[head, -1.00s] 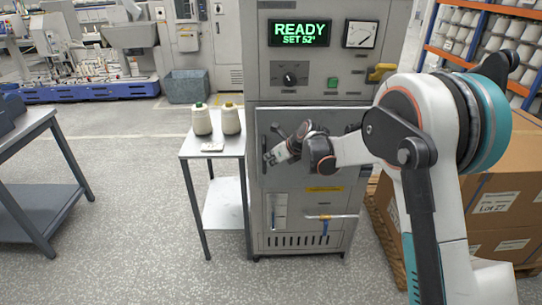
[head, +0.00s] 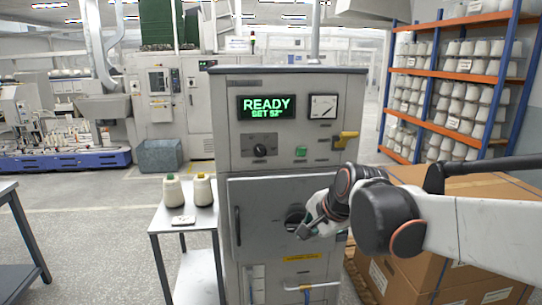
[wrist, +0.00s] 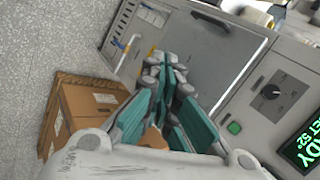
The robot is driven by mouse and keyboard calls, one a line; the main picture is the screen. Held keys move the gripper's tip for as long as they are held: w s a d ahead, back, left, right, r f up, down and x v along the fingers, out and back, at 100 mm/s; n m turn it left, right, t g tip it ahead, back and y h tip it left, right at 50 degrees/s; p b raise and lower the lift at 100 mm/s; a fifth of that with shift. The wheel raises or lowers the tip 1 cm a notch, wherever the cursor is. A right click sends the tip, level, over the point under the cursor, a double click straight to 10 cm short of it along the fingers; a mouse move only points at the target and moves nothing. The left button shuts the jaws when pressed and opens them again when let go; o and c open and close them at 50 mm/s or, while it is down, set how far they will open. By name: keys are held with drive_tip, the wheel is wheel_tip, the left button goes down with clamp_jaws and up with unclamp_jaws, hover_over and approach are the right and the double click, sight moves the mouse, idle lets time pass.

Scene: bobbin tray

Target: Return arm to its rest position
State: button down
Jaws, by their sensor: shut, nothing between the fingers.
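My gripper (head: 308,228) is in front of the grey machine (head: 230,155), before its closed-looking front door (head: 262,217). Its fingers also show in the wrist view (wrist: 170,68), close together with nothing seen between them. My arm reaches in from the right in the head view. I cannot tell from these views how far the fingers are from the door. Two cream yarn cones (head: 187,190) stand upright on a small side table (head: 165,225), left of the machine and apart from my gripper.
The machine's display (head: 266,108) reads READY, SET 52°. Cardboard boxes (head: 450,230) stand to its right, under my arm. A rack of cones (head: 455,90) stands behind them. A grey bench (head: 20,235) is at the left edge; the floor between it and the side table is clear.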

drive_tip(key=s+d+f+n+h, duration=0.1)
drive_tip(key=s+d+n, duration=0.4)
drive_tip(key=s, duration=0.6)
drive_tip(key=s+d+f+n+h, duration=0.2)
drive_tip(key=s+d+n, duration=0.4)
drive_tip(key=s, duration=0.5)
drive_tip(key=shift+s+f+n, duration=0.35)
drive_tip(key=shift+f+n, duration=0.2)
drive_tip(key=shift+n, duration=0.05)
